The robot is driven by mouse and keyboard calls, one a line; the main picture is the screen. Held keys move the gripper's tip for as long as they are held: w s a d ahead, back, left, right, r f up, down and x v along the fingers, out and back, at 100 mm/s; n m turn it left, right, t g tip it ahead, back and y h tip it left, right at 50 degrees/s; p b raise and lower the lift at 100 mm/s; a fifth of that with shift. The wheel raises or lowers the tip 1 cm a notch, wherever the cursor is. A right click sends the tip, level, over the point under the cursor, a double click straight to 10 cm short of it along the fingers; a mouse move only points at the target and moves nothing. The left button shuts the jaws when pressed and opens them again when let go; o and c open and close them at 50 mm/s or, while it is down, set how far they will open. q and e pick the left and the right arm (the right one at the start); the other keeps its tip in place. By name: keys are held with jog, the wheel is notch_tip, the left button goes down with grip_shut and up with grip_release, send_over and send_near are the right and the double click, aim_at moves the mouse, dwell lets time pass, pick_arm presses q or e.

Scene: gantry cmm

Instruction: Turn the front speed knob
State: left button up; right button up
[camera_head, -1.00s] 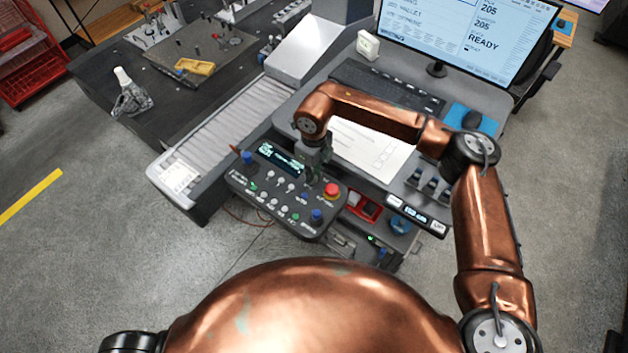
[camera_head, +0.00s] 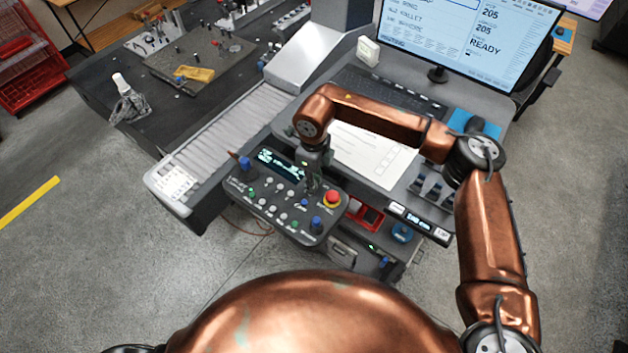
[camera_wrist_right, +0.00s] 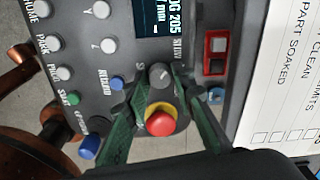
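The control box (camera_head: 285,200) is a dark panel with a lit display, several small buttons, a red stop button (camera_head: 332,198) and a blue knob (camera_head: 317,225) at its front corner. A grey round knob with a pointer mark (camera_wrist_right: 161,75) sits beside the stop button in the right wrist view; its label is partly hidden, so I cannot confirm it is the speed knob. My right gripper (camera_head: 311,188) points down over the panel. Its green fingers are open, one on each side of the grey knob, with gaps showing. My left gripper is out of view.
A blue-topped stick (camera_head: 245,165) rises at the panel's left corner. A roller conveyor (camera_head: 225,125) runs to the left. The desk holds a keyboard (camera_head: 385,90) and paper sheet (camera_head: 372,155). A red tray (camera_head: 366,214) lies right of the panel.

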jog(key=o, duration=0.3)
jog(key=shift+r, duration=0.2)
notch_tip(320, 180, up, 12)
jog(key=shift+f, duration=0.2)
dwell(0.6)
